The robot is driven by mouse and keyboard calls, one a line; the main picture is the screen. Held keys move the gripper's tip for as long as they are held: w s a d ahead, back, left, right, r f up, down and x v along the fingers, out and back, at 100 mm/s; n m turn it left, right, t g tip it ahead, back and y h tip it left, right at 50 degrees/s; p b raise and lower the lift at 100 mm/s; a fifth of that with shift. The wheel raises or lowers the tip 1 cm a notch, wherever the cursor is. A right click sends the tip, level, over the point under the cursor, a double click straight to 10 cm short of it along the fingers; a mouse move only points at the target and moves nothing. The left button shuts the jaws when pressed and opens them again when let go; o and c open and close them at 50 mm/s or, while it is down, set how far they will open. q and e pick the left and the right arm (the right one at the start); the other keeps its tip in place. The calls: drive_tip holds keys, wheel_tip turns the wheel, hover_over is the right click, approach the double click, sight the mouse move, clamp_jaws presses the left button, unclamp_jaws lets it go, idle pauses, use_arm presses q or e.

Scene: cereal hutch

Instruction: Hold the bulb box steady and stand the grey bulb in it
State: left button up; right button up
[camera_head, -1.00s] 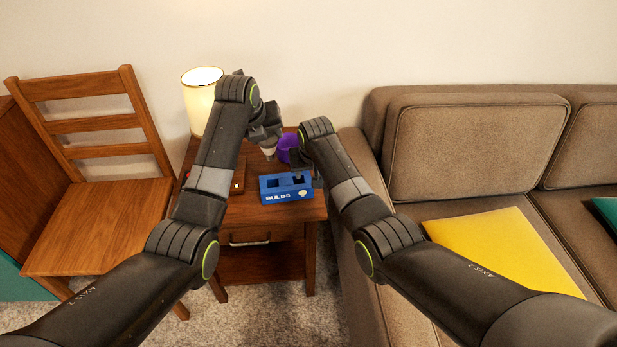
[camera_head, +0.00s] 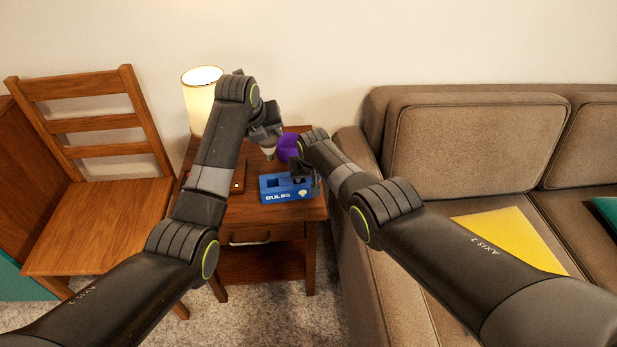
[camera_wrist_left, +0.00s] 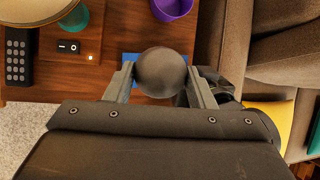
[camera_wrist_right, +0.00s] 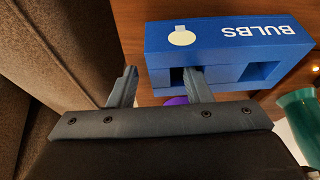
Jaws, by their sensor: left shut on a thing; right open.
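The blue bulb box (camera_head: 275,197), marked BULBS, sits at the front of the small wooden table. Its top has square openings, seen in the right wrist view (camera_wrist_right: 262,72). My left gripper (camera_head: 268,143) is shut on the grey bulb (camera_wrist_left: 161,72), holding it above and behind the box; its pale lower end shows in the head view (camera_head: 269,154). My right gripper (camera_wrist_right: 160,85) is open at the box's right end. One finger is at an opening, the other outside the end; contact is unclear.
A lit lamp (camera_head: 200,103) is at the table's back left. A dark remote (camera_wrist_left: 17,57) and a switch box (camera_wrist_left: 68,47) lie left. The brown sofa (camera_head: 355,215) borders the table's right side.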

sight(264, 147)
clamp_jaws()
idle(0.3)
idle(0.3)
use_arm(q)
wheel_tip(264, 147, down, 5)
drive_tip(key=shift+f, duration=0.2)
